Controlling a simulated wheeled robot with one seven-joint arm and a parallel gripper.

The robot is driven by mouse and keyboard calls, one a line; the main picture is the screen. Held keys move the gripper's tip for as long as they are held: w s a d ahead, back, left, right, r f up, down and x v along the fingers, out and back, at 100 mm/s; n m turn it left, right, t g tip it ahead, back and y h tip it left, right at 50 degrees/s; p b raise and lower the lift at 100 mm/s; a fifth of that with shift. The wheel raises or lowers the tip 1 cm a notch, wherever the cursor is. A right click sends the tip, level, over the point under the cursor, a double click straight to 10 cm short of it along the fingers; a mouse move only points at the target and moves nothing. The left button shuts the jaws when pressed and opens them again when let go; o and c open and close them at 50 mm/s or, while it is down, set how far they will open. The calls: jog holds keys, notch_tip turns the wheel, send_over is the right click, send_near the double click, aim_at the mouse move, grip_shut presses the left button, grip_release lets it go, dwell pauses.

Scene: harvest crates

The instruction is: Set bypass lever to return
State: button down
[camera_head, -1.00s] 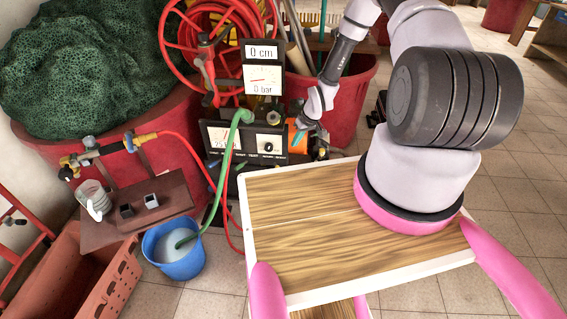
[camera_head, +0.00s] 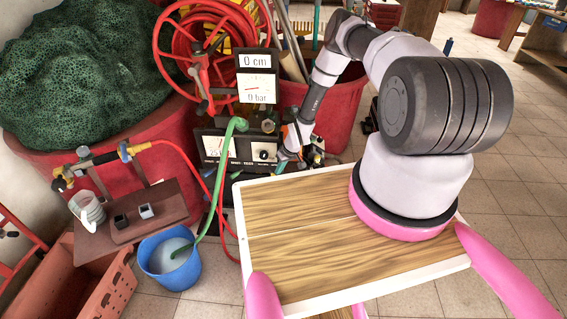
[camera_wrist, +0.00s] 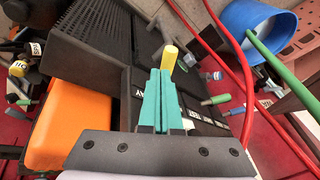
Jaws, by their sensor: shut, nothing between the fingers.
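A black pump unit stands behind my table, with a control panel (camera_head: 225,146) and a gauge board (camera_head: 257,78) reading 0 cm and 0 bar. In the wrist view, a yellow-tipped lever (camera_wrist: 170,56) stands up from a dark panel with white lettering (camera_wrist: 200,132). It may be the bypass lever; its labels are not readable. My gripper (camera_wrist: 160,78) has teal fingers, shut and empty, their tips close below the yellow tip; I cannot tell whether they touch. In the head view my gripper (camera_head: 286,156) is at the panel's right end, its fingertips hard to make out.
Green-tipped pegs (camera_wrist: 215,100) and an orange block (camera_wrist: 68,130) are close by. Red hoses (camera_wrist: 246,90) pass near the gripper. A green hose (camera_head: 218,180) runs into a blue bucket (camera_head: 160,272). A red hose reel (camera_head: 178,45) rises behind the panel.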

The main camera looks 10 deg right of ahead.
aim_at(272, 173)
jog(key=shift+s+a+f, duration=0.1)
jog(key=shift+a+f, duration=0.1)
jog(key=shift+f, duration=0.1)
jog(key=shift+s+a+m+t+h, duration=0.3)
jog(key=shift+a+m, duration=0.15)
jog(key=shift+m, duration=0.55)
jog(key=shift+a, duration=0.1)
jog(key=m, duration=0.1)
jog(key=a+m, duration=0.1)
jog(key=a+m+h, duration=0.1)
jog(key=m, duration=0.1)
jog(key=shift+s+t, duration=0.25)
jog(key=shift+t, duration=0.15)
jog(key=a+m+h, duration=0.1)
jog(key=m, duration=0.3)
jog(key=a+m+h, duration=0.1)
jog(key=m, duration=0.1)
jog(key=shift+w+a+m+h, duration=0.3)
jog(key=shift+w+a+m, duration=0.05)
jog(key=shift+w+m, duration=0.05)
